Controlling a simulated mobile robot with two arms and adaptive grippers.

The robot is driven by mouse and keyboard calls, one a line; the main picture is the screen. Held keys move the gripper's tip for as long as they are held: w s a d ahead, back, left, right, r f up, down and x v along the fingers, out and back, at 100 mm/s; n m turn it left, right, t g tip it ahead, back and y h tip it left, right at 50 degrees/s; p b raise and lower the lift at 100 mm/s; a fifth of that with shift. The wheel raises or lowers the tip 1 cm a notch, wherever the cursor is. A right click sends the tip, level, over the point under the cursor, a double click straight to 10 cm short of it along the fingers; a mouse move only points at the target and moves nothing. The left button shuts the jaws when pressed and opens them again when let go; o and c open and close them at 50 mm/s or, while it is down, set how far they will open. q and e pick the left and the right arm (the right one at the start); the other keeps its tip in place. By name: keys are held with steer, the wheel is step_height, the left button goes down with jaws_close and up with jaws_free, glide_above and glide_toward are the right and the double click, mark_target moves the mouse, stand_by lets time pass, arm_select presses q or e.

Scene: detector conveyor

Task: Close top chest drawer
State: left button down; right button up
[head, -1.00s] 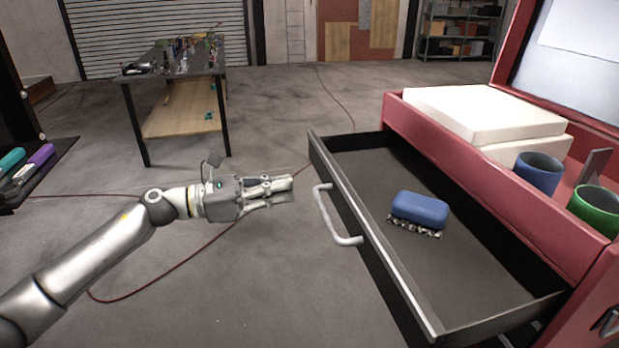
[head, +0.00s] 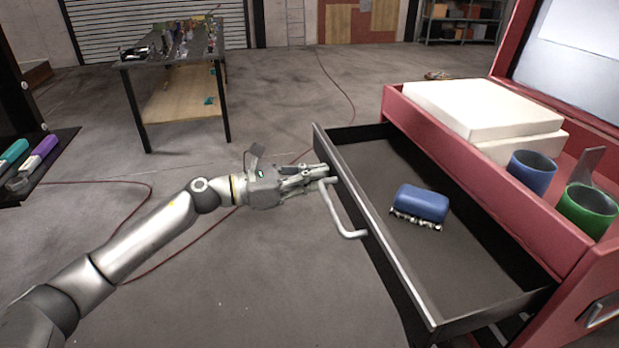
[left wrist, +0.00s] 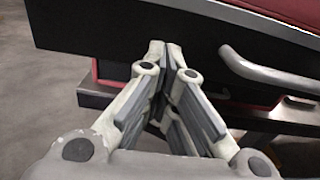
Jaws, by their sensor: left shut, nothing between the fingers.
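The top chest drawer (head: 468,287) is pulled out of the red chest (head: 490,190). A blue brush (head: 421,204) lies inside it. The drawer's grey handle (head: 338,212) is on its front panel; it also shows in the left wrist view (left wrist: 268,72), to the right of the fingers. My left gripper (head: 322,177) is shut and empty, its fingertips at the drawer front beside the handle's far end. In the left wrist view the fingertips (left wrist: 165,50) overlap the dark drawer front (left wrist: 110,32); I cannot tell whether they touch it. My right gripper is not in view.
White blocks (head: 480,108), a blue cup (head: 531,172) and a green cup (head: 587,209) sit in the chest's open top. A workbench (head: 170,62) stands at the back left. A dark surface with tools (head: 40,165) is at the left edge. The floor between is clear apart from a cable.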

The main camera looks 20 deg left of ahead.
mark_target(375, 168)
arm_select(q)
steer(key=x, duration=1.3)
